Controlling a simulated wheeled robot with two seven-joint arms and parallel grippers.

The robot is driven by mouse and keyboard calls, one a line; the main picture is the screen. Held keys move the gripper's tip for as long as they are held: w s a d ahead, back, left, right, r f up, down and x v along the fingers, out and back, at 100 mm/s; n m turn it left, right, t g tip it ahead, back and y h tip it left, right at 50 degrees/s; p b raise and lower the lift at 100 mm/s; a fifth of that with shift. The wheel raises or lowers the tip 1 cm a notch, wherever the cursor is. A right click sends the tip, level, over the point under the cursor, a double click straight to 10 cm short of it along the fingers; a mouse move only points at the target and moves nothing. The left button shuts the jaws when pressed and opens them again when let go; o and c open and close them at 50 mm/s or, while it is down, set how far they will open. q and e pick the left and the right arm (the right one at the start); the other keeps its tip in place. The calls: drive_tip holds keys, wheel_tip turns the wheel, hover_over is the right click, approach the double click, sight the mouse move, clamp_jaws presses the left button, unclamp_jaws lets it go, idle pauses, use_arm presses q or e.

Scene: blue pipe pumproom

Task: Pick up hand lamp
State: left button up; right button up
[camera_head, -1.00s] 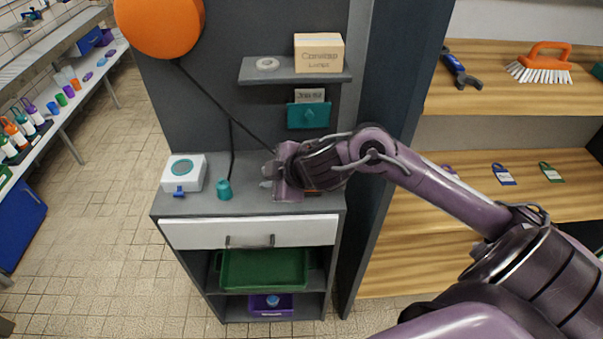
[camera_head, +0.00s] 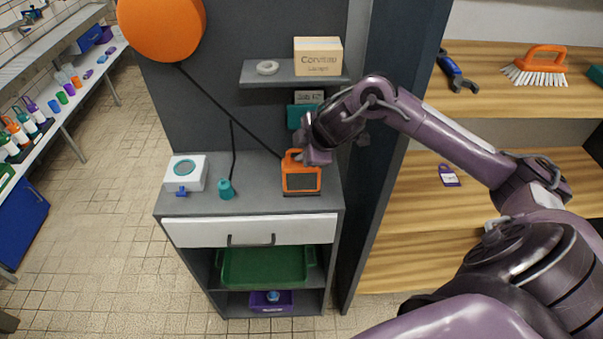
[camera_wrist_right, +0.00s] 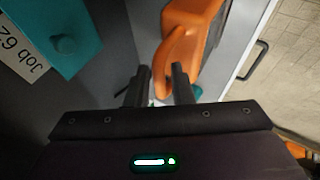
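The hand lamp (camera_head: 301,181) is an orange case with a dark front panel and a top handle. It stands upright at the right of the grey cabinet top. My right gripper (camera_head: 308,155) is just above and behind its handle in the head view. In the right wrist view the two dark fingers of the gripper (camera_wrist_right: 161,85) are apart. The lower part of the orange handle (camera_wrist_right: 174,55) shows in line with the gap between them. I cannot tell whether they touch it. My left gripper is not in view.
A black cord runs from an orange round reel (camera_head: 162,25) toward the lamp. A white box (camera_head: 186,172) and a teal piece (camera_head: 226,189) stand left on the cabinet top. A small shelf (camera_head: 293,75) and a teal holder (camera_head: 298,114) are close above the gripper.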

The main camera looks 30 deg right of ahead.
drive_tip(key=shift+w+f, duration=0.15)
clamp_jaws()
idle(1.4)
